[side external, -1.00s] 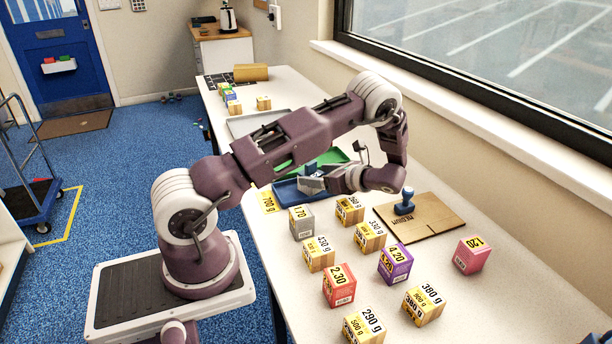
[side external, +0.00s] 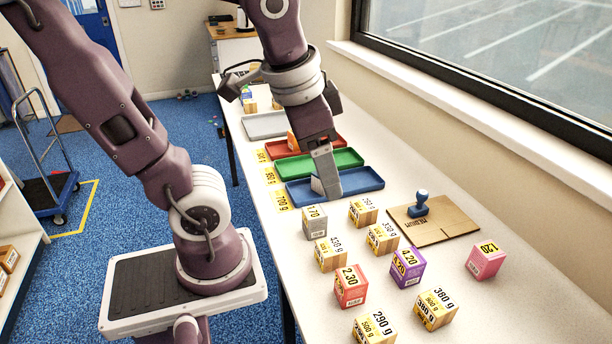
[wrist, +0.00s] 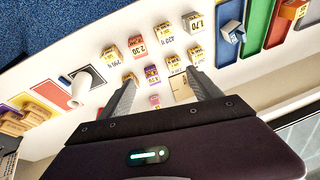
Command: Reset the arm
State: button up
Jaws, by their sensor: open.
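My gripper (side external: 326,188) points down in front of the blue tray (side external: 365,184) in the side view. In the wrist view its two fingers (wrist: 163,92) are spread apart with nothing held between them. A small blue-and-grey carton (wrist: 232,32) lies in the blue tray in the wrist view; in the side view the gripper covers much of that area. An orange carton (side external: 293,141) sits in the red tray (side external: 325,148), beyond the green tray (side external: 345,159).
Several cartons stand on the white table, including a grey one (side external: 315,222), a red one (side external: 350,286), a purple one (side external: 407,267) and a pink one (side external: 486,261). A blue stamp (side external: 421,203) stands on flat cardboard (side external: 445,230). A window wall borders the table's right side.

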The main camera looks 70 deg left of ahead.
jog(key=s+d+t, duration=0.1)
jog(key=s, duration=0.1)
jog(key=s+d+n+t+h, duration=0.1)
jog(key=d, duration=0.1)
jog(key=shift+s+d, duration=0.1)
jog(key=shift+s, duration=0.3)
